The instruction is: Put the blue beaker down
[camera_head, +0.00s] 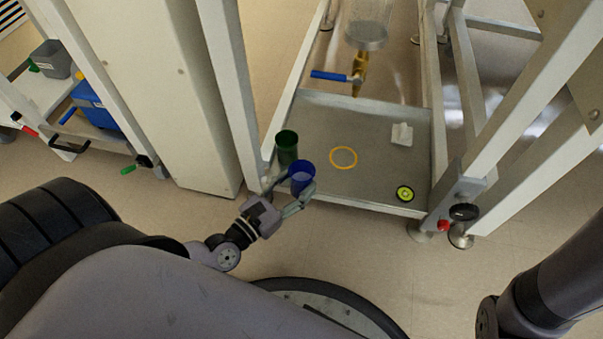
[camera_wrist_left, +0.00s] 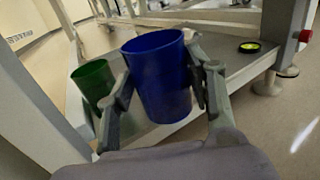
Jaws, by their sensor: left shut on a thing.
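The blue beaker (camera_head: 301,174) is upright between the fingers of my left gripper (camera_head: 290,190), at the front left edge of the low metal shelf (camera_head: 330,115). In the left wrist view the blue beaker (camera_wrist_left: 158,76) fills the middle, with the left gripper's (camera_wrist_left: 160,95) fingers shut on its two sides. The beaker looks empty. I cannot tell whether its base touches the shelf. My right gripper is out of view; only part of my right arm shows at the lower right of the head view.
A green beaker (camera_head: 287,148) stands just behind and left of the blue one. A yellow ring (camera_head: 343,158) marks bare shelf to the right. A yellow-black round object (camera_head: 405,193) and white paper (camera_head: 402,134) lie further right. A blue-handled valve (camera_head: 337,76) hangs above. Frame posts flank the shelf.

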